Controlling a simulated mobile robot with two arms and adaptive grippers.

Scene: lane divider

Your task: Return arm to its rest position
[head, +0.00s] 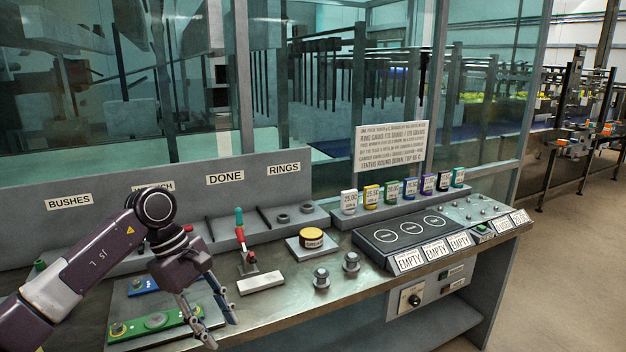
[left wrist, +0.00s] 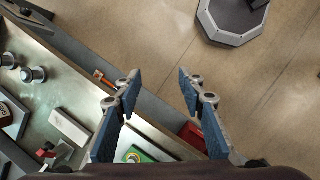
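My left gripper (head: 223,333) is at the lower left of the head view, pointing down by the bench's front edge, beside a green fixture plate (head: 155,325). Its two blue-padded fingers are spread apart. The left wrist view shows the same gripper (left wrist: 158,74) open, with nothing between the fingers but floor and bench edge beyond. My left arm (head: 90,260) reaches in from the left, bent at a round dark joint, and hides part of the bench and a label behind it. My right gripper and arm are not in view.
The metal bench (head: 285,305) holds a red-and-green-handled clamp (head: 241,240), a pale block (head: 261,283), a round yellow-topped pot (head: 312,238) and two metal parts (head: 321,279) (head: 351,262). A dark panel (head: 405,235) sits right. Open floor (left wrist: 130,30) lies before the bench.

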